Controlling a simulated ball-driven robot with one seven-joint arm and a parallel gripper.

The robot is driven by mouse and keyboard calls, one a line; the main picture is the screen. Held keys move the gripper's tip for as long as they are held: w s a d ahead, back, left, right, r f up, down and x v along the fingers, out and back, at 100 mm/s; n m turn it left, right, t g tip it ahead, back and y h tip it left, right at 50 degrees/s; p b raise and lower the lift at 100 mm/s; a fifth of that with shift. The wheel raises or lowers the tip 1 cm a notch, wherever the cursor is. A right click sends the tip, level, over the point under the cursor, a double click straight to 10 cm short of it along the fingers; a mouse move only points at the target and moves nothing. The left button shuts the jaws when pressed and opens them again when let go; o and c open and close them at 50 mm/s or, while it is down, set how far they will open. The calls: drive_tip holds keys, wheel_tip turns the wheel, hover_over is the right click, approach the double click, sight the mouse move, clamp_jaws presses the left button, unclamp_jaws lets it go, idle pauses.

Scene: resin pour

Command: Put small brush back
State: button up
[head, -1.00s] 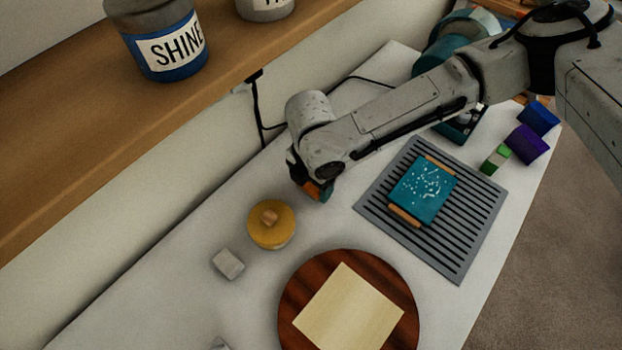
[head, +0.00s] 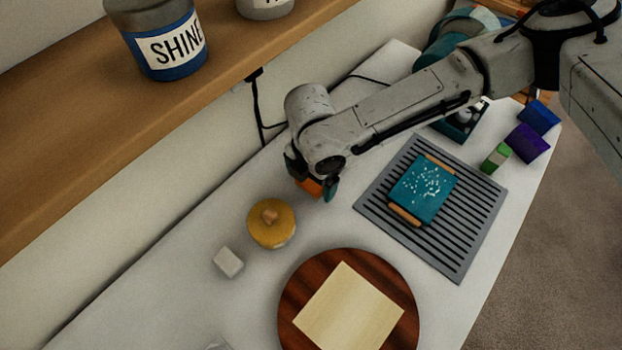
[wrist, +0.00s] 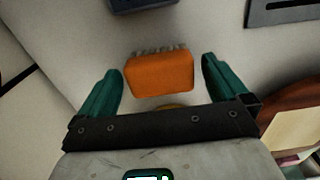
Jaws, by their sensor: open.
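An orange block (wrist: 159,74) with a row of pale grey bristle-like tufts along its far edge looks like the small brush. In the wrist view it lies between the two teal fingers of my gripper (wrist: 163,90), with a gap on each side. My gripper is open. In the head view my gripper (head: 314,186) points down over the white table, left of the grey slatted rack. Part of the orange brush (head: 310,186) shows there beside a teal finger; the wrist hides the rest. I cannot tell whether the brush touches the table.
A yellow-lidded jar (head: 271,222) and a small pale cube (head: 228,262) stand nearby. A round wooden board (head: 293,300) holds a pale square. The slatted rack (head: 458,265) carries a teal slab (head: 422,190). A shelf (head: 60,165) with tins runs along the left.

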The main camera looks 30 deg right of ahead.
wheel_tip(320, 180, up, 11)
drive_tip(key=shift+b, duration=0.35)
idle(0.6)
